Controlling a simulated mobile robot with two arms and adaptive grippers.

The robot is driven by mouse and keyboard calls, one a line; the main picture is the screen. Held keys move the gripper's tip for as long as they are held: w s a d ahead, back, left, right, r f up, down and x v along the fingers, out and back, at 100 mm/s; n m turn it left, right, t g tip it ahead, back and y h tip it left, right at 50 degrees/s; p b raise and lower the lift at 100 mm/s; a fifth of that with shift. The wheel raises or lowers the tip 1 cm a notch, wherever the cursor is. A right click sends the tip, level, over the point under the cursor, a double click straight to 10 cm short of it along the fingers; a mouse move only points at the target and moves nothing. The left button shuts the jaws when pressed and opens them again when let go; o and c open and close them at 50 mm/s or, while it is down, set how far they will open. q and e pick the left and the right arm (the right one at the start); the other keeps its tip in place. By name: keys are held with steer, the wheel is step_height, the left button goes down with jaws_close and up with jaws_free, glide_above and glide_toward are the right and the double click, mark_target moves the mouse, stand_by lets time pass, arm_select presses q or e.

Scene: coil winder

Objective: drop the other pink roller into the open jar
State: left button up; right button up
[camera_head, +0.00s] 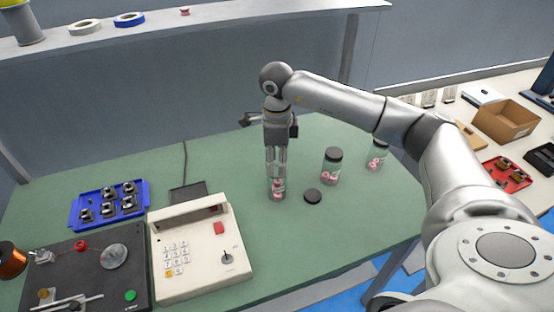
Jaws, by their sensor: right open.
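The open jar (277,193) is a small clear jar on the green table, with pink rollers showing inside it. My right gripper (277,168) points straight down above the jar, with its fingers at or just over the mouth. It is open, and I see no roller held between its fingers. The fingers partly cover the jar's mouth, so I cannot tell whether they touch it. A pink roller (185,11) sits on the shelf at the back. My left gripper is not in view.
A black lid (313,195) lies right of the open jar. Two lidded jars with pink contents, one nearer (332,168) and one farther (377,155), stand to the right. A beige keypad unit (200,250) and a blue tray (75,212) are on the left.

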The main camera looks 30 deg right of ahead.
step_height(320, 180, up, 12)
stand_by(0.4)
steer(key=shift+f, duration=0.1)
stand_by(0.9)
